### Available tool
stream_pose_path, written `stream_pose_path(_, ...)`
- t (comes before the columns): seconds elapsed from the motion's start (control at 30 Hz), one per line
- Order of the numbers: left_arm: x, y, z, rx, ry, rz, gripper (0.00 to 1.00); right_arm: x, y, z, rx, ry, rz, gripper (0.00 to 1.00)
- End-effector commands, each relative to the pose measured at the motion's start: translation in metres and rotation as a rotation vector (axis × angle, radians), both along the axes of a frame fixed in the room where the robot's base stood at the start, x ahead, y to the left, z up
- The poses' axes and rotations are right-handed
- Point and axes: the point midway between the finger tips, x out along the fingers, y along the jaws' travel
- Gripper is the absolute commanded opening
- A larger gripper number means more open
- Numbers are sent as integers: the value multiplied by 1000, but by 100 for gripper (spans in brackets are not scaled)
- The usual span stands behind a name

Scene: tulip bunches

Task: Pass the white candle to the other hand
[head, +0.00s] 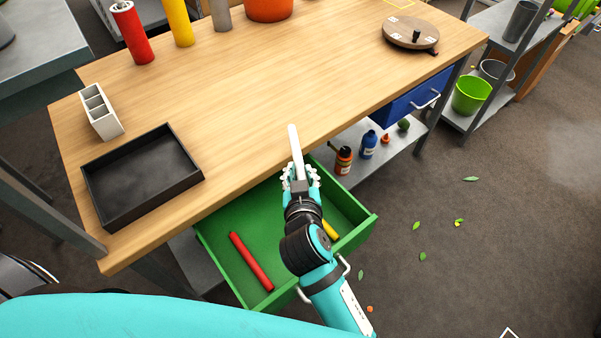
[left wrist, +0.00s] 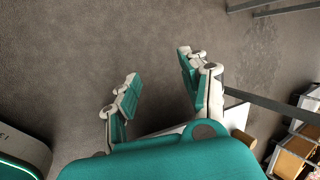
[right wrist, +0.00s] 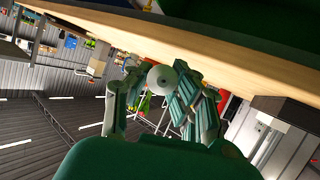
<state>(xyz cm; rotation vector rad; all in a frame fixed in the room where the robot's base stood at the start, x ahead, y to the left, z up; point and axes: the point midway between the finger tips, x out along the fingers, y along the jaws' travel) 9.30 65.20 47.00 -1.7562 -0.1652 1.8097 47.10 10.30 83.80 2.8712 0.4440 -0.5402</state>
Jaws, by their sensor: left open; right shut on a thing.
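The white candle (head: 295,145) is a slim stick held in my right gripper (head: 299,178), its upper part pointing up and slightly left. In the right wrist view its round end (right wrist: 160,78) shows between the fingers of my right gripper (right wrist: 160,100), which are shut on it. In the head view this gripper is over the open green drawer, near the table's front edge. My left gripper (left wrist: 160,85) is open and empty above the grey floor in the left wrist view. It is not seen in the head view.
The green drawer (head: 215,240) holds a red candle (head: 251,262) and a yellow one (head: 329,230). On the wooden table (head: 240,90) are a black tray (head: 140,178), a white divided holder (head: 101,112) and tall coloured cylinders at the back. The table's middle is clear.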

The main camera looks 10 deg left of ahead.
Motion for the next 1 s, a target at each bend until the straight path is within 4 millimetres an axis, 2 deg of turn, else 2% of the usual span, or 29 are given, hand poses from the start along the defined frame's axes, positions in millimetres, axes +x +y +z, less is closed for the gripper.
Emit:
stream_pose_path(0.03, -2, -26, -17, -36, -3, 9, 45, 0, 0, 0, 0, -1, 0, 0)
stream_pose_path(0.1, -5, -59, -36, -80, -9, 22, 45, 0, 0, 0, 0, -1, 0, 0)
stream_pose_path(0.17, -7, -87, -52, -119, -14, 31, 45, 0, 0, 0, 0, -1, 0, 0)
stream_pose_path(0.3, -10, -158, -83, -209, -25, 54, 45, 0, 0, 0, 0, -1, 0, 0)
stream_pose_path(0.37, -11, -189, -95, -247, -29, 63, 45, 0, 0, 0, 0, -1, 0, 0)
stream_pose_path(0.5, -11, -263, -116, -340, -40, 82, 45, 0, 0, 0, 0, -1, 0, 0)
stream_pose_path(0.7, -9, -354, -133, -454, -53, 101, 45, 0, 0, 0, 0, -1, 0, 0)
stream_pose_path(0.83, -8, -393, -137, -502, -59, 106, 45, 0, 0, 0, 0, -1, 0, 0)
stream_pose_path(1.0, -7, -416, -138, -529, -61, 110, 45, 0, 0, 0, 0, -1, 0, 0)
